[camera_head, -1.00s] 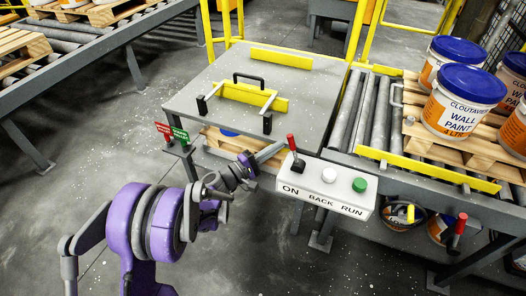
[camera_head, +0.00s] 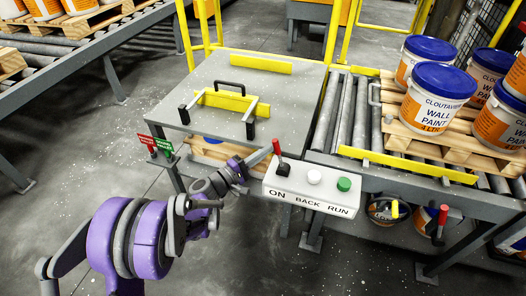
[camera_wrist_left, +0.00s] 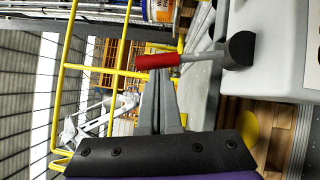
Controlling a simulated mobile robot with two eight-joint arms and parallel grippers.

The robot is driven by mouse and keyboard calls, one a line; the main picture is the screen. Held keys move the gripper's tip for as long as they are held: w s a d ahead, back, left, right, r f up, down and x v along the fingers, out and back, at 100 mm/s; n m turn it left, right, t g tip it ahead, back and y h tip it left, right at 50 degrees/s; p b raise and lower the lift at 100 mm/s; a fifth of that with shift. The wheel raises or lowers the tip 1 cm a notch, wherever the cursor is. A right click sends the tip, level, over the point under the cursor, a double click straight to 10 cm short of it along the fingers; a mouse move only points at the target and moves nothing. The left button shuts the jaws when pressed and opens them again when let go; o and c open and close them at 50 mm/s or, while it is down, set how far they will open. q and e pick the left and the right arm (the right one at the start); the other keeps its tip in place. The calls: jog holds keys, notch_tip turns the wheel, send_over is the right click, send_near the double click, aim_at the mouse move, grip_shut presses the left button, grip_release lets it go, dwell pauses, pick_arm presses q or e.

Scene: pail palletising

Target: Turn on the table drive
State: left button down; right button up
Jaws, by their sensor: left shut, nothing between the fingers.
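The control box (camera_head: 312,188) is light grey-white, marked ON, BACK and RUN. Its red-handled lever (camera_head: 276,147) stands above ON, with a dark base and its top leaning slightly left. A white button (camera_head: 314,177) is above BACK and a green button (camera_head: 344,184) above RUN. My left gripper (camera_head: 267,152) reaches in from the left, its tips right beside the lever. In the left wrist view the shut fingers (camera_wrist_left: 160,95) end at the red handle (camera_wrist_left: 158,61). I cannot tell whether they touch it. My right gripper is not in view.
The grey table (camera_head: 290,103) with a black handle and yellow bars is behind the box. A roller conveyor (camera_head: 345,115) and a pallet (camera_head: 395,127) of paint pails (camera_head: 437,100) are at right. Red and green tags (camera_head: 155,144) stand left of the table.

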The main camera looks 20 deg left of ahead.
pick_arm(q)
jog(key=shift+d+r+m+g+y+p, duration=0.3)
jog(key=shift+d+r+m+g+p, duration=0.3)
jog(key=shift+d+m+p, duration=0.4)
jog(key=d+m, duration=0.1)
jog(key=d+p, duration=0.1)
jog(key=d+m+g+y+p, duration=0.1)
jog(key=shift+s+d+r+m, duration=0.1)
jog(key=shift+r+m, duration=0.2)
jog(key=shift+r, duration=0.05)
jog(key=shift+d+f+m+g+y+p, duration=0.1)
jog(key=shift+d+m+g+y+p, duration=0.25)
jog(key=shift+d+m+p, duration=0.2)
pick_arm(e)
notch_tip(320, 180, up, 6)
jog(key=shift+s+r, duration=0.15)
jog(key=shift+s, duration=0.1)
